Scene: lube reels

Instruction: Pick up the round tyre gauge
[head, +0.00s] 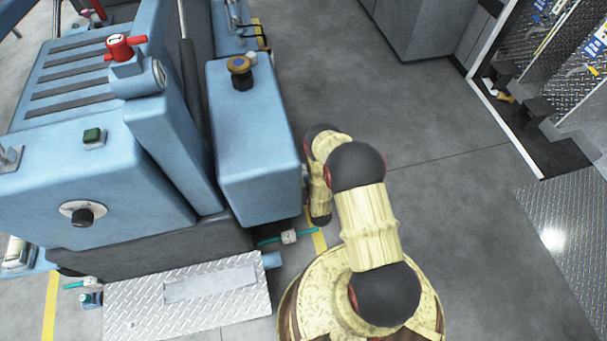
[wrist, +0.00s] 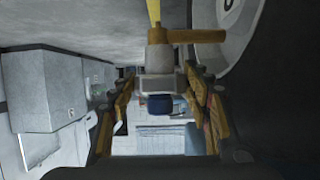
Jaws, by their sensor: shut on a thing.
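The round tyre gauge (wrist: 235,22) shows close up in the wrist view, at the top right. Part of its pale dial with a dark rim is in sight, cut off by the picture edge. A brass-coloured crosspiece and a grey fitting with a dark blue end hang at top centre, and seem to belong to it. My gripper (wrist: 158,88) has a brown-yellow finger on each side of the fitting and is shut on the gauge. Exactly where the fingers touch it is hard to see. In the head view my arm hides the gripper and gauge beside the blue machine.
The blue machine (head: 255,135) stands close left of my arm, with a black-and-brass knob (head: 240,72) on top. A metal tread plate (head: 187,300) lies at its foot. Grey floor (head: 450,120) is open to the right, up to a white-edged bay with tools.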

